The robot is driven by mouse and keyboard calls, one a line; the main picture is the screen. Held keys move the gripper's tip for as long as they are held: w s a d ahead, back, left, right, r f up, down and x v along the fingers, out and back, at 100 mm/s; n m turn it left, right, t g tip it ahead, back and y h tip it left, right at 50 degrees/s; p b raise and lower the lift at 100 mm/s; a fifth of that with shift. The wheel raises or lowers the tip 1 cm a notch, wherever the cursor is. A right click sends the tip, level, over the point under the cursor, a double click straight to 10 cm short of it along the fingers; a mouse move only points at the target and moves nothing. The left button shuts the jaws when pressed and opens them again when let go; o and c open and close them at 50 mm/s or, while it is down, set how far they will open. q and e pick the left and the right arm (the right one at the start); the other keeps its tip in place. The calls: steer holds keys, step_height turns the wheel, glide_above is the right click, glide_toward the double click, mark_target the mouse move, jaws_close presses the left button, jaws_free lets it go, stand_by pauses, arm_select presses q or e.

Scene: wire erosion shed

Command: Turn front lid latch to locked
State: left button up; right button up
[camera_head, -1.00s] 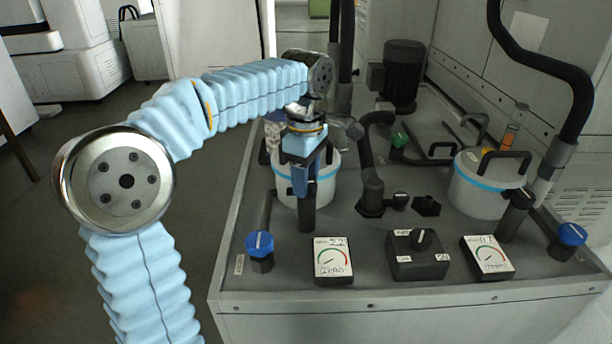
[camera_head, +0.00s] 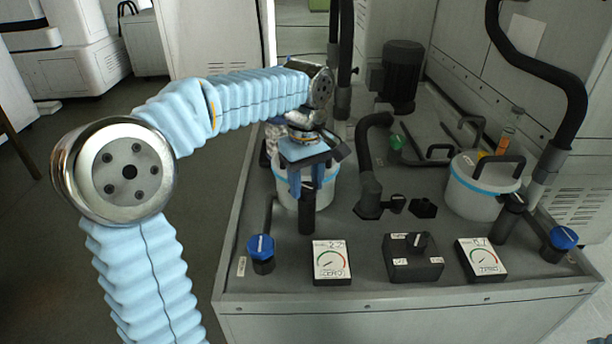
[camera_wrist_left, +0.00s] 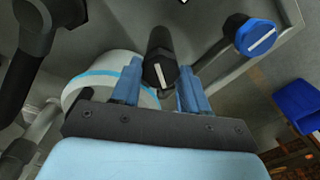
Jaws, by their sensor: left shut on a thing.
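A black post with a dark knob on top (camera_head: 307,215), likely the front lid latch, stands in front of the left white canister (camera_head: 322,185). In the left wrist view the knob (camera_wrist_left: 160,72) shows a white line on its end. My left gripper (camera_head: 308,188) points down over this post, its blue fingers on either side and shut on the knob. The fingers hide part of the knob in the head view. No latch lettering is readable.
A blue-capped knob (camera_head: 261,252) stands front left of the post, and a gauge (camera_head: 331,263) lies to its front right. A black switch box (camera_head: 414,258), another gauge (camera_head: 481,260) and a second canister (camera_head: 478,192) are further right. A thick black pipe (camera_head: 368,165) rises close by.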

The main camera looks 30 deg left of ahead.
mark_target(307, 186)
arm_select(q)
steer(key=m, duration=0.5)
steer(key=shift+w+m, duration=0.1)
steer(key=shift+m, duration=0.2)
steer(key=m, duration=0.5)
steer(key=shift+m, duration=0.3)
steer(key=o, duration=1.1)
steer(key=shift+c, duration=0.2)
step_height(307, 186, up, 14)
steer(key=shift+f, duration=0.1)
